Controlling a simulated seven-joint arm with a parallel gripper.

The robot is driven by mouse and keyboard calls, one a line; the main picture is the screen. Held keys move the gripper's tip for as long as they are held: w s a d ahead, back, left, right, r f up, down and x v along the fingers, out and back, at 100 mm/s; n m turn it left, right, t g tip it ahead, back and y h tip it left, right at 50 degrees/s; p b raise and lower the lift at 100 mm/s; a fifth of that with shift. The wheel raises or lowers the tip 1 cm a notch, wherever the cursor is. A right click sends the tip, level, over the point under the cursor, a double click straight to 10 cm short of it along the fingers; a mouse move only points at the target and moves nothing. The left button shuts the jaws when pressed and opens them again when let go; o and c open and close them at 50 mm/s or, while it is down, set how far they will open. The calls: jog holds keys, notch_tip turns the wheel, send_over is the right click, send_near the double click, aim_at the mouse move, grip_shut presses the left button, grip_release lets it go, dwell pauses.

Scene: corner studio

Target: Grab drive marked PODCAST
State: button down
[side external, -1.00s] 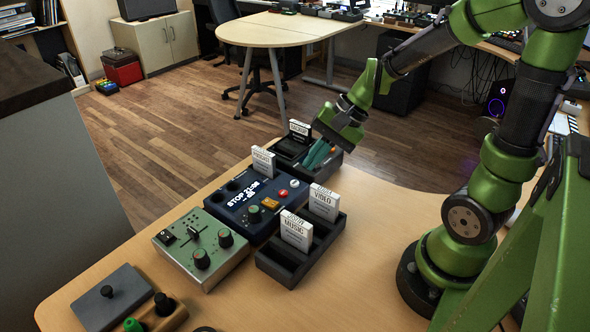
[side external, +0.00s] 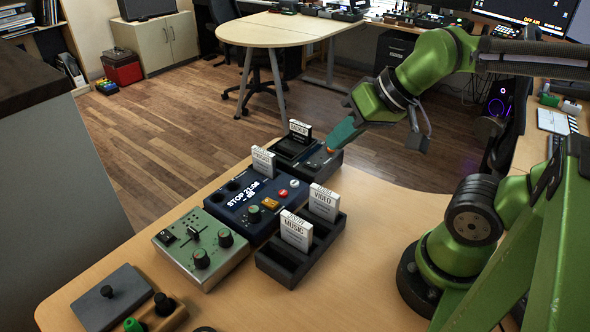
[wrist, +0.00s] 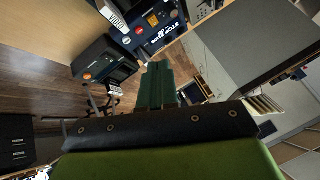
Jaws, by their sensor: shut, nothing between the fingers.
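Several label-fronted drives stand upright in holders. One marked MUSIC (side external: 296,231) and one marked VIDEO (side external: 323,203) are in the dark slotted rack. I cannot make out PODCAST on any drive. My gripper (side external: 333,144) is shut and empty, tilted, with its teal fingers near the black dock's right end. In the wrist view its fingers (wrist: 157,68) are together.
The blue console (side external: 232,198) shows STOP. The green-grey mixer (side external: 190,268) sits in front of it. Bare tabletop (side external: 375,265) lies between the rack and my base.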

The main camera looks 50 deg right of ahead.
jog(key=c, duration=1)
grip_release()
jog(key=n+g+h, duration=0.2)
jog(key=n+g, duration=0.2)
jog(key=g, duration=0.3)
send_over(263, 150)
notch_tip(263, 150, down, 2)
jog(key=f, duration=1)
jog(key=shift+s+f, duration=0.2)
jog(key=shift+f, duration=0.1)
jog(key=shift+w+a+f, duration=0.1)
jog(key=shift+w+f, duration=0.05)
jog(key=shift+f, duration=3.05)
